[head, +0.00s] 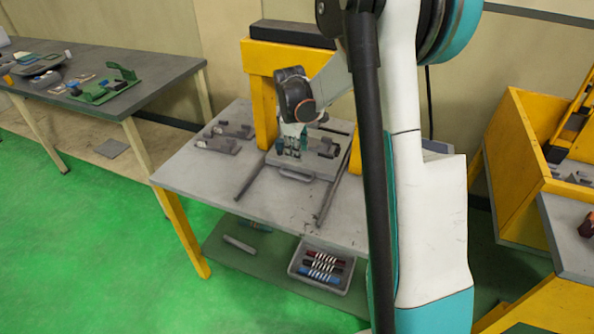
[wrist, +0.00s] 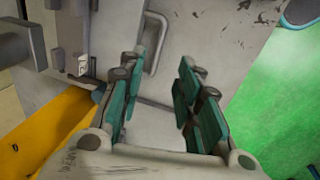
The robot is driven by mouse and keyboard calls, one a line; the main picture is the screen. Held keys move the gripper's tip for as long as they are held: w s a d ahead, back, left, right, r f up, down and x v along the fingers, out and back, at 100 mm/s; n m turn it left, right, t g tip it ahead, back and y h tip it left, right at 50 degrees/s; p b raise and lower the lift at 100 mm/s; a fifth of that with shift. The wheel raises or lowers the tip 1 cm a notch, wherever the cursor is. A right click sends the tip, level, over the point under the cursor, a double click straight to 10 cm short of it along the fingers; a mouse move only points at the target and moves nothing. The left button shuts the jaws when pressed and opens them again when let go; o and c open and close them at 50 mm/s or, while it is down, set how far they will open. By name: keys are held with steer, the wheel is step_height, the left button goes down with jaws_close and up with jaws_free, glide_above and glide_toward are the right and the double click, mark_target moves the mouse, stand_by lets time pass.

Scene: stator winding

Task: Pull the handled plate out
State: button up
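The handled plate (head: 312,166) is a flat grey slab lying on the worktable under the yellow press frame. Its bar handle (head: 295,175) is on the front edge, facing the robot. In the wrist view the handle (wrist: 155,42) shows as a light bent bar beyond the fingertips, slightly left of the gap's middle. My gripper (head: 291,153) points down over the plate, behind the handle in the head view. In the wrist view my gripper (wrist: 162,62) has its teal-padded fingers spread apart with nothing between them. The fingers do not touch the handle; their height above the plate is unclear.
The yellow press frame (head: 263,105) stands around the plate, with posts at both sides. Two dark rails (head: 250,179) run forward on the table (head: 205,185). Grey parts (head: 220,140) lie left of the frame. A bin (head: 322,266) of coloured items sits below. The front tabletop between the rails is clear.

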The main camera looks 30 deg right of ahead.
mark_target(299, 179)
steer(key=f+b, duration=0.1)
steer(key=f, duration=0.3)
steer(key=w+d+f+b, duration=0.1)
steer(key=f+b, duration=0.1)
steer(key=f, duration=0.3)
steer(key=d+f+b, duration=0.1)
steer(key=f, duration=0.3)
steer(key=shift+w+f, duration=0.15)
steer(key=shift+w, duration=0.1)
jaws_close()
steer(key=shift+a, duration=0.1)
